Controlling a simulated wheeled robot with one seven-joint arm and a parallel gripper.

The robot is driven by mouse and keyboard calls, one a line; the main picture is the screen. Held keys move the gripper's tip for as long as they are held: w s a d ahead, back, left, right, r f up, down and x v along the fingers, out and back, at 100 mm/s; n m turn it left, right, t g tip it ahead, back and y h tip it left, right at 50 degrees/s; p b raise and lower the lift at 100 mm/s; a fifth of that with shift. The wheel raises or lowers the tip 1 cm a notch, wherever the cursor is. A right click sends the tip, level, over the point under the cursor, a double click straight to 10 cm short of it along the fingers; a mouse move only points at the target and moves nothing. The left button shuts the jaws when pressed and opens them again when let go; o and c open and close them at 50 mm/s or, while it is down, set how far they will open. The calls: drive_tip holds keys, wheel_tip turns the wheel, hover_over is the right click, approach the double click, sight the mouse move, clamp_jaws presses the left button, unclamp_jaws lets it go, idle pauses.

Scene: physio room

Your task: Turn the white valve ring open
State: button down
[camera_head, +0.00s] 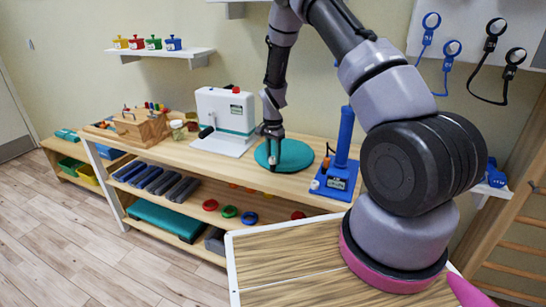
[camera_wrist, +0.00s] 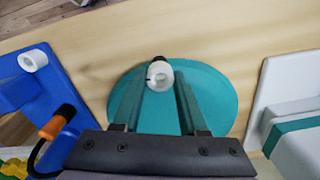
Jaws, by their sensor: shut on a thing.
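A white ring-like piece (camera_wrist: 161,76) with a dark part at its far side shows between my fingertips in the wrist view, over a round teal disc (camera_wrist: 215,95). My gripper (camera_head: 273,163) points down at the teal disc (camera_head: 297,155) on the wooden bench in the head view. In the wrist view my gripper (camera_wrist: 159,88) is shut on the white piece, one finger on each side. The fingers partly hide the disc. A second white ring (camera_wrist: 33,60) is on the blue stand (camera_wrist: 48,78) at the left. I cannot tell from its look whether the held piece turns.
The blue stand with its upright column (camera_head: 345,140) is close right of the disc. A white and teal machine (camera_head: 226,120) stands close left. A wooden box (camera_head: 142,127) is further left. Lower shelves hold coloured rings and dark rolls. A wood-topped table (camera_head: 285,270) is in front.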

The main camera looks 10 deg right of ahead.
drive_tip(key=n, duration=0.6)
drive_tip(key=shift+n, duration=0.3)
drive_tip(key=n, duration=0.6)
drive_tip(key=shift+w+n, duration=0.1)
drive_tip(key=shift+n, duration=0.2)
drive_tip(key=shift+c, duration=2.2)
unclamp_jaws()
